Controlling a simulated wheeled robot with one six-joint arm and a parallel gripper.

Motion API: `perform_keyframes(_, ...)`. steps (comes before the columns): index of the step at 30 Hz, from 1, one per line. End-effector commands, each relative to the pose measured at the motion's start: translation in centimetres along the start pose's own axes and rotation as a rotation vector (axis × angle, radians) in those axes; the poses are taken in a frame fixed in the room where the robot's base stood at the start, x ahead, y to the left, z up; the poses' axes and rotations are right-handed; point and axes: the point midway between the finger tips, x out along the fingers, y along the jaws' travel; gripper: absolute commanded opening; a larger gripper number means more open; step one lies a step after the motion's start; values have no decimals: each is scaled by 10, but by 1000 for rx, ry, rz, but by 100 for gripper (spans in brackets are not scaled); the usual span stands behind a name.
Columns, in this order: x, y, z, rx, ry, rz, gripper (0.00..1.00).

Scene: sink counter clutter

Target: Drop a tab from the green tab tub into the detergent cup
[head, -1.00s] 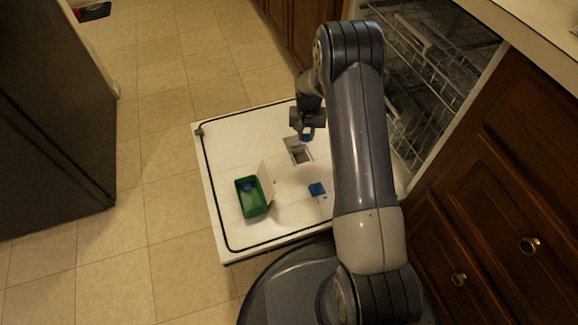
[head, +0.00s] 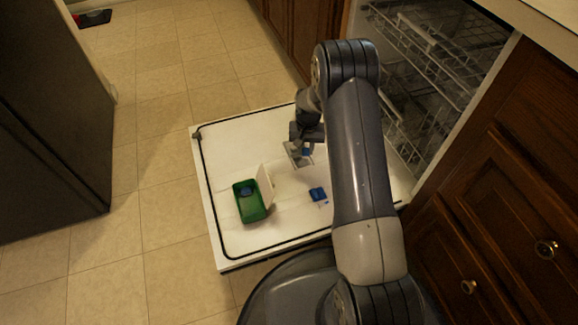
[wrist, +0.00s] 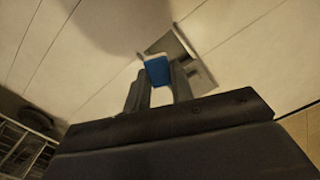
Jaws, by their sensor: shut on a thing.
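The green tab tub (head: 252,212) stands on the lowered dishwasher door, with its white lid (head: 266,186) raised and something blue inside. The detergent cup (head: 299,158) is an open recess in the door; it also shows in the wrist view (wrist: 200,72). My gripper (head: 303,148) is low over the cup, hiding part of it. In the wrist view my gripper (wrist: 158,82) is shut on a blue and white tab (wrist: 157,70), which overlaps the cup's left part. I cannot tell whether the tab is inside the cup or just above it.
A small blue thing (head: 318,194) lies on the dishwasher door (head: 230,140) right of the tub. The dishwasher racks (head: 435,60) are at the upper right, with wooden cabinets (head: 500,220) beside them. A dark appliance (head: 45,120) stands at the left.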

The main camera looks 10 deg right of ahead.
Motion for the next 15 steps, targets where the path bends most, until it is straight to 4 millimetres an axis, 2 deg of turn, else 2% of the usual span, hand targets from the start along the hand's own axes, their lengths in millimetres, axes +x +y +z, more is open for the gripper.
perform_keyframes(2,0,0,0,0,0,0,26)
perform_keyframes(10,0,0,0,0,0,0,48)
perform_keyframes(15,0,0,0,0,0,0,48)
